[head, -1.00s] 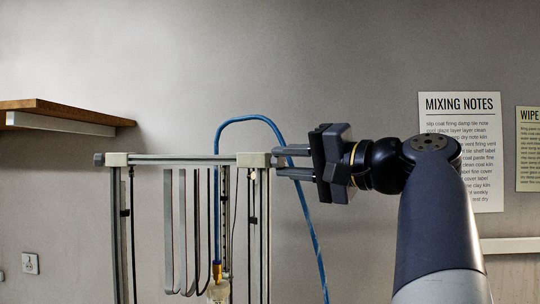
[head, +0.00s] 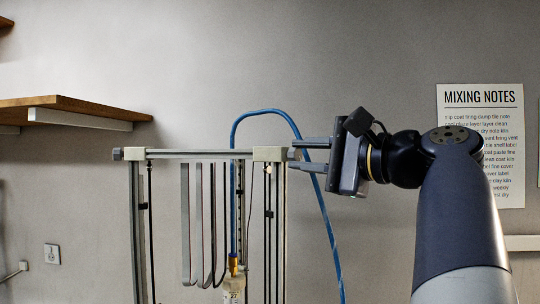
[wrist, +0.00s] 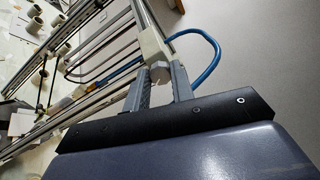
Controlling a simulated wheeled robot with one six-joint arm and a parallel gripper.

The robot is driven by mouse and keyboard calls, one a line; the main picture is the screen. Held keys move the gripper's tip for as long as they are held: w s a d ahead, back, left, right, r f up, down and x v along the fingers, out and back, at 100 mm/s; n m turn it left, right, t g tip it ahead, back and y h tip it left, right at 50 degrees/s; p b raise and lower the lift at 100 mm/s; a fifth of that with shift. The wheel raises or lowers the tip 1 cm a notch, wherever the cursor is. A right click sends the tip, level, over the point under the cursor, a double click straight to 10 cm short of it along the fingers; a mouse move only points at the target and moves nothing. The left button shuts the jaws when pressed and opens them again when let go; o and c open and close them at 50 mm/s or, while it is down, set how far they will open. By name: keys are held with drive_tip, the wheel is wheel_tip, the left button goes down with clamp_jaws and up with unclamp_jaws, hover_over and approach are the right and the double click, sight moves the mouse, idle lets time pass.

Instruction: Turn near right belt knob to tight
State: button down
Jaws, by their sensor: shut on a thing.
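My gripper (head: 293,155) reaches in from the right to the right end of the frame's top bar (head: 205,154). It is shut on the near right belt knob (wrist: 160,72), which shows between the two fingers in the wrist view. In the head view the fingers lie one above the other beside the pale corner block (head: 270,154) and mostly hide the knob. I cannot read a tight mark or the knob's angle. A matching dark knob (head: 117,154) shows at the left end of the bar.
A blue hose (head: 330,235) loops up behind the bar and passes down behind my fingers. Grey ribbon strips (head: 199,225) hang inside the frame. A wooden shelf (head: 75,105) juts from the left.

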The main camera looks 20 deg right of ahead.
idle(0.4)
drive_tip(key=c, duration=1.2)
unclamp_jaws()
drive_tip(key=b+v, duration=0.2)
drive_tip(key=v, duration=0.8)
drive_tip(key=shift+s, duration=0.4)
drive_tip(key=shift+w+d, duration=0.1)
drive_tip(key=shift+d, duration=0.05)
drive_tip(key=shift+p+x, duration=1)
drive_tip(key=shift+x, duration=4.4)
drive_tip(key=shift+d, duration=0.1)
